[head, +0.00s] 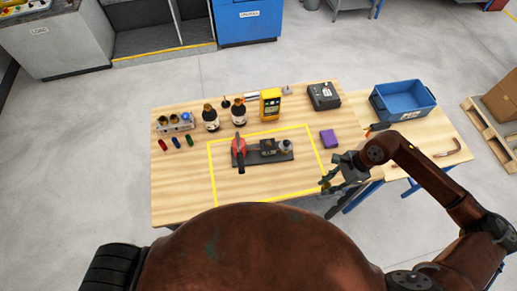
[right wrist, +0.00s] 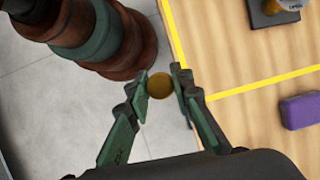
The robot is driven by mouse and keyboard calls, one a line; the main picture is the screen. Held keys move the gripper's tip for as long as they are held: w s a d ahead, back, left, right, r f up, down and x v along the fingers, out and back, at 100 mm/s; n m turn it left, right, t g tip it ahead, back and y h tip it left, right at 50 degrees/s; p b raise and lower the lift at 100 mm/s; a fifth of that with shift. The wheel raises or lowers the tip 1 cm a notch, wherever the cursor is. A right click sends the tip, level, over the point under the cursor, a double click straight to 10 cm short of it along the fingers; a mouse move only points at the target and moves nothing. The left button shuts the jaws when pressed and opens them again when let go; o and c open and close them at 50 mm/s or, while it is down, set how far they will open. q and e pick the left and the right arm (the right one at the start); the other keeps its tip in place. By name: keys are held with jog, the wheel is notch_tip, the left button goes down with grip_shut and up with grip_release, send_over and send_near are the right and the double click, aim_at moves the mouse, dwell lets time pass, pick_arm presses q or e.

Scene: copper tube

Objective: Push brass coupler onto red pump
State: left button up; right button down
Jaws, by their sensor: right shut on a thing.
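The red pump (head: 238,146) stands on the left end of a dark base plate (head: 285,156), inside the yellow-lined area of the table. Its dark handle points toward me. My right gripper (head: 325,186) is by the front right corner of the yellow outline, well to the right of the pump and apart from it. In the right wrist view its green fingers (right wrist: 160,83) are shut on a round brass piece, the brass coupler (right wrist: 159,86), seen end-on. My left gripper is not in view.
A purple block (head: 328,137) lies right of the outline; it also shows in the right wrist view (right wrist: 300,111). Bottles (head: 211,119), a yellow meter (head: 270,103) and a black case (head: 323,96) stand at the back. A blue bin (head: 404,101) is on the side table.

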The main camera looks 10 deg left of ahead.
jog(key=n, duration=0.1)
jog(key=w+n+g, duration=0.1)
jog(key=n, duration=0.1)
jog(key=n+h+b, duration=0.1)
jog(key=n, duration=0.1)
jog(key=shift+w+d+r+g, duration=0.2)
jog(key=shift+w+d+g, duration=0.05)
jog(key=shift+w+g, duration=0.05)
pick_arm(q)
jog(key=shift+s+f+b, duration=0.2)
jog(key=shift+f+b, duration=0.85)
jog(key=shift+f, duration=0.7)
pick_arm(e)
jog(key=shift+w+d+r+n+g+h, duration=0.25)
jog(key=shift+w+r+n+h, duration=0.25)
jog(key=shift+n, duration=1.1)
jog(key=shift+w+d+r+n+g+h, duration=0.3)
jog(key=shift+r+n+h, duration=0.45)
jog(key=shift+n, duration=0.85)
jog(key=shift+w+d+r+n+g+h, duration=0.25)
jog(key=shift+w+r+n+h, duration=0.35)
jog(key=shift+n, duration=1)
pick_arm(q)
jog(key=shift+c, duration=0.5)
pick_arm(e)
jog(key=shift+s+r, duration=0.1)
jog(key=shift+s, duration=0.1)
